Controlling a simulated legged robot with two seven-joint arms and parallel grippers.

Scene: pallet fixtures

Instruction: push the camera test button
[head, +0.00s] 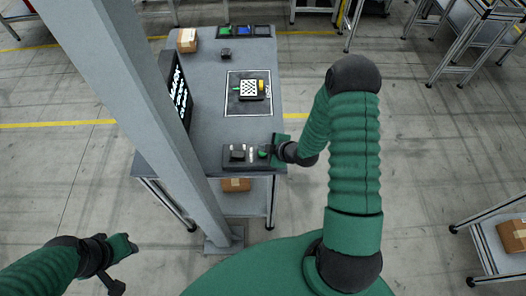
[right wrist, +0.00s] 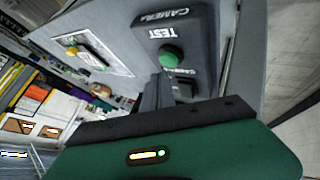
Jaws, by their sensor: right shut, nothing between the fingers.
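The camera test button is a round green button (right wrist: 168,57) on a dark box (right wrist: 190,22) lettered "CAMERA TEST" in the right wrist view. In the head view the dark control box (head: 234,165) lies at the table's near edge. My right gripper (head: 268,152) is at the right end of this box. In the right wrist view its dark fingers (right wrist: 160,88) are shut and empty, with their tips just below the green button; I cannot tell whether they touch. My left gripper (head: 120,262) is low at the left, away from the table; its finger opening is unclear.
The grey table (head: 205,95) holds a checkered board (head: 250,88), a cardboard box (head: 187,40), coloured bins (head: 243,31) and a black sign (head: 177,95). A grey post (head: 150,110) crosses in front of the table's left side.

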